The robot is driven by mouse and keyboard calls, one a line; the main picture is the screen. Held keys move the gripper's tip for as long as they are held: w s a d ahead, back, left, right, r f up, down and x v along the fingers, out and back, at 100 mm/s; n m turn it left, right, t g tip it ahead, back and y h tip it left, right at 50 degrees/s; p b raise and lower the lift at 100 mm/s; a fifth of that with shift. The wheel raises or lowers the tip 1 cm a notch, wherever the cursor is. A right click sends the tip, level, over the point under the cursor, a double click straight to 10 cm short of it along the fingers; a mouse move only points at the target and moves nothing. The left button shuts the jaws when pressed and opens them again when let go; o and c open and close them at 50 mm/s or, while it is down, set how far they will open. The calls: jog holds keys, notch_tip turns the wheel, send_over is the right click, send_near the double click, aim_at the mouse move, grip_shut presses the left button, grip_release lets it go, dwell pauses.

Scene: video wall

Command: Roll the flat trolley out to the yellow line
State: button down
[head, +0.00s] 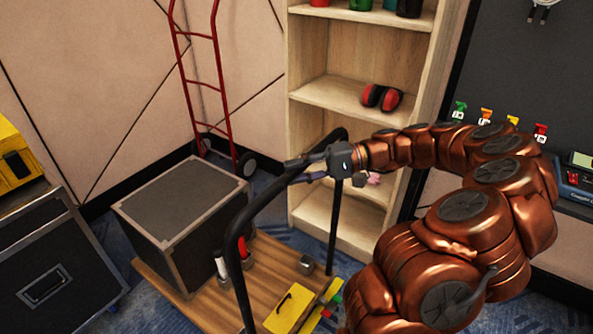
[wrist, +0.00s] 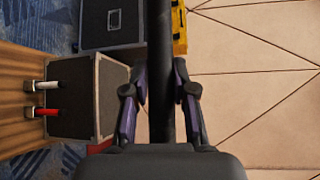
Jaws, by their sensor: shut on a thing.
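The flat trolley has a wooden deck (head: 222,303) on the blue floor and a black tubular push handle (head: 240,285) standing at its near right side. In the head view, my gripper (head: 303,169) is at the top bar of the handle. In the wrist view, the black bar (wrist: 160,60) runs between the fingers of my gripper (wrist: 160,98), which are closed around it. I cannot make out a yellow line on the floor.
A red hand truck (head: 222,80) leans at the back wall. A wooden shelf (head: 335,95) with red ear defenders (head: 381,97) stands behind the handle. A black flight case (head: 45,280) with a yellow case (head: 15,160) on top stands at left, close to the trolley.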

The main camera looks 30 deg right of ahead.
jog(key=shift+s+a+f, duration=0.15)
jog(key=c, duration=0.9)
grip_release()
jog(key=shift+d+r, duration=0.2)
jog(key=shift+d, duration=0.65)
jog(key=v, duration=0.5)
jog(key=shift+s+d, duration=0.25)
jog(key=shift+d, duration=0.05)
jog(key=shift+s+d+r, duration=0.1)
jog(key=shift+d, duration=0.05)
